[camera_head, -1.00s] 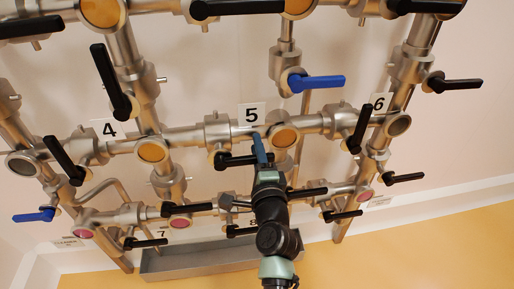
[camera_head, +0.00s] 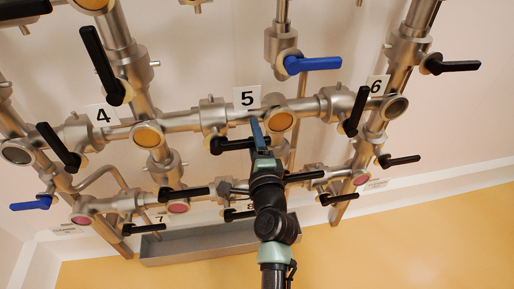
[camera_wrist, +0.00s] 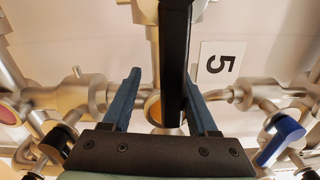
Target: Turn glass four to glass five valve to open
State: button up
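The pipe between the number 4 label (camera_head: 103,115) and the number 5 label (camera_head: 247,98) carries a valve with a black lever handle (camera_head: 230,145). In the head view this handle points right, roughly along the pipe. My gripper (camera_head: 258,133) is at the handle's right end, below the 5 label. In the wrist view my gripper (camera_wrist: 163,105) has its two blue fingers apart, with a black handle (camera_wrist: 174,60) between them, nearer the right finger. I cannot tell whether they touch. The amber sight glass (camera_wrist: 154,108) is partly hidden behind the handle.
Other black handles stand close by, including one at lower left (camera_head: 184,194) and one at right (camera_head: 357,112). A blue handle (camera_head: 312,63) is above right. A grey trough (camera_head: 200,245) lies below the pipes. The yellow floor is clear at lower right.

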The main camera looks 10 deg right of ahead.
jog(key=s, duration=1.2)
jog(key=shift+s, duration=0.4)
jog(key=w+a+r+n+t+y+p, duration=0.15)
jog(key=r+n, duration=0.25)
jog(key=r, duration=0.5)
jog(key=a+r+n+t+p, duration=0.1)
jog(key=a+r+n, duration=0.15)
jog(key=r, duration=0.65)
jog(key=w+a+r+n+t+y+p, duration=0.15)
jog(key=r+n, duration=0.25)
jog(key=r, duration=0.5)
jog(key=s+a+r+n+t+h+p, duration=0.1)
jog(key=s+r+n, duration=0.3)
jog(key=r, duration=0.9)
jog(key=s+a+r+n+t+h, duration=0.1)
jog(key=s+r+n+t, duration=0.3)
jog(key=s+r, duration=0.4)
notch_tip(320, 180, up, 5)
jog(key=shift+s+a+r+n+h+p, duration=0.15)
jog(key=shift+a+n+h+p, duration=0.15)
jog(key=shift+n+h+p, duration=0.15)
